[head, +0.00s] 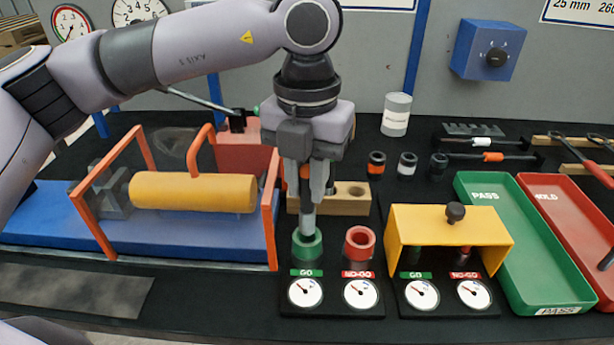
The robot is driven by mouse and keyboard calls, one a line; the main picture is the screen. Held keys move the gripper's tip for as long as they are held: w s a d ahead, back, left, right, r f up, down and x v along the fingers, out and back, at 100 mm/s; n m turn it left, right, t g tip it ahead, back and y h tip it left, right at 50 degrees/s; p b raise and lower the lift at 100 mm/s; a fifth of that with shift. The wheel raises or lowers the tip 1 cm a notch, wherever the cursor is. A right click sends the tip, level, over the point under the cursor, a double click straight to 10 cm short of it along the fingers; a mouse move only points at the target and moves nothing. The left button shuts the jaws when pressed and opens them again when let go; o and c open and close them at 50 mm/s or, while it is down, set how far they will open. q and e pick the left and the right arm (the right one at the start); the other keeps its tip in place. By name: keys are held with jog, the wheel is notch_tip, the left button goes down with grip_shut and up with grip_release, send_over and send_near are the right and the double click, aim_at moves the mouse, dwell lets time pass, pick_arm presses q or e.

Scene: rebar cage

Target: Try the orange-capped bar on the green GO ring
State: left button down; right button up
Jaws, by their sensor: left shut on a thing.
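My left gripper (308,203) points straight down and is shut on a grey bar (307,224). A little orange shows between its fingers; the rest of the bar's upper part is hidden. The bar is upright over the green GO ring (307,248). Its lower end meets the ring's opening in the picture; I cannot tell how far inside it is. The red NO-GO ring (359,247) stands just to the right, empty. A dial (305,293) sits below the GO label. My right gripper is not in view.
A yellow cover (450,225) stands over a second gauge pair to the right. Beyond it are a green PASS tray (525,255) and a red HOLD tray (570,215). A wooden block (347,200) is behind the rings. An orange-framed fixture (275,215) stands close on the left.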

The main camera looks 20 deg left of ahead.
aim_at(307, 166)
pick_arm(q)
jog(key=shift+f, duration=0.2)
jog(key=shift+f+b, duration=1.9)
jog(key=c, duration=0.9)
grip_release()
jog(key=shift+r, duration=0.1)
notch_tip(307, 166, up, 7)
jog(key=shift+r, duration=0.1)
